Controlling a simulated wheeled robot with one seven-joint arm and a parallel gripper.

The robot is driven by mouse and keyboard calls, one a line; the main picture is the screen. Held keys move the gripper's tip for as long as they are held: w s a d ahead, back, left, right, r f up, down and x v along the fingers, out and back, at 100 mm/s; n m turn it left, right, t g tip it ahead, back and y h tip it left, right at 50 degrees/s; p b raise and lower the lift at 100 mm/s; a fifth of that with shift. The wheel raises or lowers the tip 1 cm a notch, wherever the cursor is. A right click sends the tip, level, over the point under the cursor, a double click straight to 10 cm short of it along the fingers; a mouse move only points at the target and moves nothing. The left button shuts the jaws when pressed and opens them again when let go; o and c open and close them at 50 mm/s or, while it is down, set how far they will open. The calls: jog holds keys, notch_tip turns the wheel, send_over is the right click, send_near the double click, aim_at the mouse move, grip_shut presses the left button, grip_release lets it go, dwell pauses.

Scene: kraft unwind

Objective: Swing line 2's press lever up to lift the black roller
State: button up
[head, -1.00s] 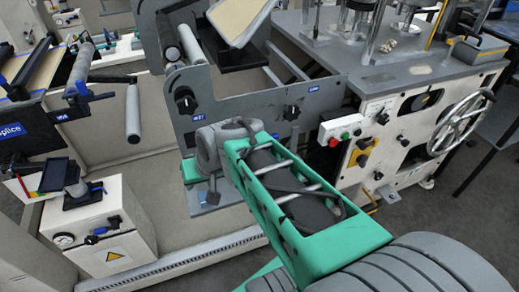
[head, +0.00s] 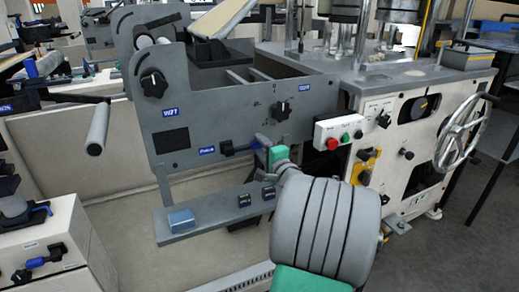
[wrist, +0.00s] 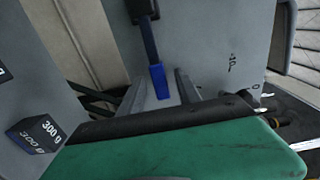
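A press lever (head: 240,149) with a dark pivot and blue handle sticks out to the right, roughly level, from the grey machine panel, beside a small blue label too blurred to read. My gripper (head: 265,146) is at the lever's free end, its fingers partly hidden by its green body. In the wrist view the lever's blue tip (wrist: 158,82) lies between the two grey fingers of my gripper (wrist: 160,88), with gaps on both sides. The gripper is open. I cannot clearly pick out the black roller.
A black knob (head: 283,110) sits above the lever. A button box (head: 338,135) stands close right of my gripper.

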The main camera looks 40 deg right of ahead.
jog(key=shift+w+d, duration=0.2)
jog(key=shift+w, duration=0.5)
jog(key=shift+c, duration=0.4)
grip_shut()
dwell(0.5)
